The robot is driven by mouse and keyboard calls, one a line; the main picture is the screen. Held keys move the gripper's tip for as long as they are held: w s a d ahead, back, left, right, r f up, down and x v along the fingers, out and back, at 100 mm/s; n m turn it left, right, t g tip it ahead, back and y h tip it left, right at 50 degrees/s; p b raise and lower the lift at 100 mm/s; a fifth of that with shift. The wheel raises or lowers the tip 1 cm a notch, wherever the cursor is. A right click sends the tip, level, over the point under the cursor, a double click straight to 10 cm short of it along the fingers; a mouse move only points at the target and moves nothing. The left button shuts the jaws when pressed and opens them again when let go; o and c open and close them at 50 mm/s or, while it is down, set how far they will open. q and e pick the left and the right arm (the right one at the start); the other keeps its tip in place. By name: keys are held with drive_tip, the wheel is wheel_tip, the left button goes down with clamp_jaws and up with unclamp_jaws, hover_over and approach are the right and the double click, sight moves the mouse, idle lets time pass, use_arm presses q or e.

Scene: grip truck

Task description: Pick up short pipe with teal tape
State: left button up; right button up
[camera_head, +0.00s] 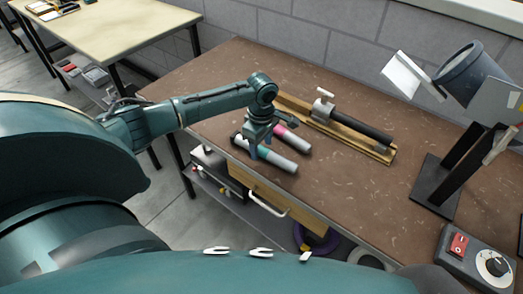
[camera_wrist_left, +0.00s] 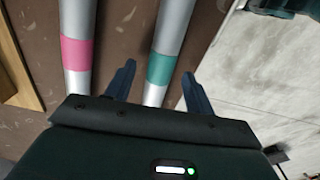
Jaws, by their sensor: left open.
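The short pipe with teal tape (camera_wrist_left: 168,42) is silver with a teal band and lies on the brown table near its front edge. In the head view its silver end (camera_head: 277,159) shows beyond my left gripper. My left gripper (camera_wrist_left: 157,78) is open, with one finger on each side of this pipe near the teal band. I cannot tell whether the fingers touch it. In the head view my left gripper (camera_head: 253,147) hides part of the pipe. A similar pipe with pink tape (camera_wrist_left: 78,50) lies beside it, outside the fingers. My right gripper is not in view.
A wooden fixture (camera_head: 378,154) holding a dark rod lies farther back on the table (camera_head: 340,190). A lamp-like device (camera_head: 470,75) and a control box (camera_head: 478,255) stand at the right. The table's front edge is close to the teal pipe.

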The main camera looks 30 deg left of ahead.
use_arm(q)
drive_tip(key=shift+f, duration=0.55)
clamp_jaws()
